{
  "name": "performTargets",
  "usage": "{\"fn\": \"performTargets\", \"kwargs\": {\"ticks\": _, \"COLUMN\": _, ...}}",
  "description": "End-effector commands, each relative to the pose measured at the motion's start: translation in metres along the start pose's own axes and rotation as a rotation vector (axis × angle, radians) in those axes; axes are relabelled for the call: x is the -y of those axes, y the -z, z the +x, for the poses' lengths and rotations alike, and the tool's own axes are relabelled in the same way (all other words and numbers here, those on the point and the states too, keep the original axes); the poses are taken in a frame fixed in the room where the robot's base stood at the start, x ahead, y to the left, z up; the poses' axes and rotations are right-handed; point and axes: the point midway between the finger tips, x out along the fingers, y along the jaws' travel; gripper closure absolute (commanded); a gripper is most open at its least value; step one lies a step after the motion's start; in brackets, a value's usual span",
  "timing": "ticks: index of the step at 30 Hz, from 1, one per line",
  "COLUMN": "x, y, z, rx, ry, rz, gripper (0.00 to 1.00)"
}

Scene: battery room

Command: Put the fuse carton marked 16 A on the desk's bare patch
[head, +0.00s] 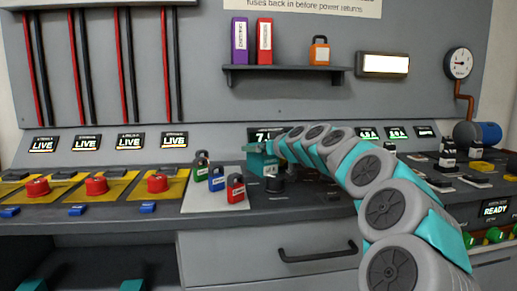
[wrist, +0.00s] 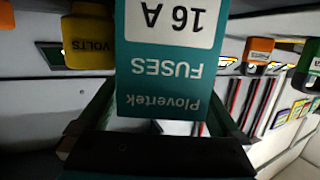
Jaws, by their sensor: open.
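The teal fuse carton marked 16 A (wrist: 160,75) fills the middle of the wrist view, its print upside down. My open gripper (wrist: 158,112) has one finger at each side of its lower part in that view; I cannot tell whether they touch it. In the head view, a small teal box with a pale label, seemingly this carton (head: 263,164), is at the end of my arm above the desk (head: 330,209). My gripper (head: 273,149) is small there and partly hidden by the arm. I cannot tell which part of the desk is the bare patch.
Green, blue and red padlocks (head: 217,178) stand on a pale mat left of the carton. A dark knob (head: 276,186) is just in front. Red buttons on yellow plates (head: 96,186) line the left. Small blocks (head: 448,150) crowd the right. A shelf (head: 285,70) hangs above.

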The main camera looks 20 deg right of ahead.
Motion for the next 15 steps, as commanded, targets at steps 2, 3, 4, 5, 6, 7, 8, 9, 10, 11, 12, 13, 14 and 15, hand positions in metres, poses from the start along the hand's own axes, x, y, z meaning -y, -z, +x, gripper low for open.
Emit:
{"fn": "performTargets", "kwargs": {"ticks": 2, "x": 0.000, "y": 0.000, "z": -0.013, "rx": -0.003, "ry": -0.001, "rz": -0.002, "gripper": 0.00}}
{"fn": "performTargets", "kwargs": {"ticks": 3, "x": -0.001, "y": -0.001, "z": -0.019, "rx": -0.003, "ry": -0.002, "rz": -0.001, "gripper": 0.00}}
{"fn": "performTargets", "kwargs": {"ticks": 4, "x": -0.001, "y": -0.001, "z": -0.025, "rx": -0.003, "ry": -0.002, "rz": 0.000, "gripper": 0.00}}
{"fn": "performTargets", "kwargs": {"ticks": 5, "x": -0.001, "y": -0.001, "z": -0.030, "rx": -0.003, "ry": -0.002, "rz": 0.000, "gripper": 0.00}}
{"fn": "performTargets", "kwargs": {"ticks": 6, "x": -0.001, "y": -0.001, "z": -0.037, "rx": -0.003, "ry": -0.002, "rz": -0.001, "gripper": 0.00}}
{"fn": "performTargets", "kwargs": {"ticks": 7, "x": 0.000, "y": -0.001, "z": -0.043, "rx": -0.003, "ry": -0.001, "rz": -0.002, "gripper": 0.00}}
{"fn": "performTargets", "kwargs": {"ticks": 8, "x": 0.000, "y": -0.001, "z": -0.049, "rx": -0.003, "ry": -0.001, "rz": -0.001, "gripper": 0.00}}
{"fn": "performTargets", "kwargs": {"ticks": 9, "x": 0.000, "y": -0.001, "z": -0.056, "rx": -0.002, "ry": 0.000, "rz": 0.000, "gripper": 0.00}}
{"fn": "performTargets", "kwargs": {"ticks": 10, "x": 0.000, "y": -0.002, "z": -0.060, "rx": -0.001, "ry": 0.000, "rz": 0.000, "gripper": 0.00}}
{"fn": "performTargets", "kwargs": {"ticks": 11, "x": 0.000, "y": -0.002, "z": -0.065, "rx": 0.000, "ry": 0.000, "rz": -0.001, "gripper": 0.00}}
{"fn": "performTargets", "kwargs": {"ticks": 12, "x": 0.000, "y": -0.002, "z": -0.072, "rx": -0.001, "ry": -0.001, "rz": 0.000, "gripper": 0.00}}
{"fn": "performTargets", "kwargs": {"ticks": 13, "x": -0.001, "y": -0.002, "z": -0.077, "rx": -0.002, "ry": -0.001, "rz": 0.000, "gripper": 0.00}}
{"fn": "performTargets", "kwargs": {"ticks": 14, "x": -0.001, "y": -0.001, "z": -0.082, "rx": -0.002, "ry": -0.002, "rz": -0.001, "gripper": 0.00}}
{"fn": "performTargets", "kwargs": {"ticks": 15, "x": 0.000, "y": -0.001, "z": -0.088, "rx": -0.003, "ry": -0.002, "rz": -0.001, "gripper": 0.00}}
